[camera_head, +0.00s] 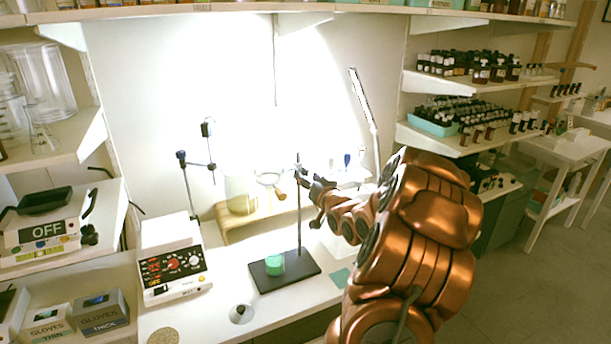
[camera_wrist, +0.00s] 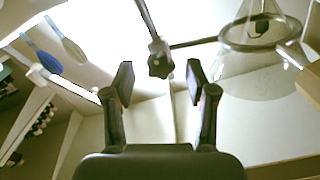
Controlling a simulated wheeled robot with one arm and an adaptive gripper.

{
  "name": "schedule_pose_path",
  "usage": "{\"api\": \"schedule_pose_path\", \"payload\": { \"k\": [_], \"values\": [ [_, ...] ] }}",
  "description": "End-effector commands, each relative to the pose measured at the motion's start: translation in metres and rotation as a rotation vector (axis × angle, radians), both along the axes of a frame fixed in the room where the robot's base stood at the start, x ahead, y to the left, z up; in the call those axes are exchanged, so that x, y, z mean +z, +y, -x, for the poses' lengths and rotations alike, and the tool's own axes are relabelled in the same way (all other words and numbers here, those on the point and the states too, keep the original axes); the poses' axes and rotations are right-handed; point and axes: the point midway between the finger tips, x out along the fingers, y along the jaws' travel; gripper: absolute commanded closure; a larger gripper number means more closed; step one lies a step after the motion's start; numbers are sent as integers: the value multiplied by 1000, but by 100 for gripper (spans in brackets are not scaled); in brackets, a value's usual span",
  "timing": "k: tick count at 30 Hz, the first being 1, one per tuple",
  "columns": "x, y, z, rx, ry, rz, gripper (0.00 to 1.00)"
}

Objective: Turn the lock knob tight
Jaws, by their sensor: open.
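The dark lock knob (camera_wrist: 160,66) sits on the clamp where the stand rod (camera_wrist: 147,18) meets the ring's arm (camera_wrist: 195,42). In the wrist view it lies between the two fingertips of my gripper (camera_wrist: 160,82), with a clear gap on each side. My gripper is open and holds nothing. In the head view my gripper (camera_head: 308,180) is beside the stand rod (camera_head: 299,225), and the arm hides the knob. The ring (camera_head: 269,179) reaches out to the left of the rod. The stand base (camera_head: 262,283) lies flat on the bench.
A green object (camera_head: 275,264) sits on the stand base. A hotplate-like device (camera_head: 172,262) and another thin stand (camera_head: 188,185) are to the left. A wooden stand (camera_head: 232,226) is behind. A glass vessel (camera_wrist: 245,70) is by the ring in the wrist view.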

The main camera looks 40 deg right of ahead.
Motion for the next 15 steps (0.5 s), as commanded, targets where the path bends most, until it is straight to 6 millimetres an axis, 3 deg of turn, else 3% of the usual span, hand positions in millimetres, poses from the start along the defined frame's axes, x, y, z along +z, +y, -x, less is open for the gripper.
{"api": "schedule_pose_path", "payload": {
  "k": [15],
  "values": [
    [0, 24, 73, -3, 0, 0, 43]
  ]
}}
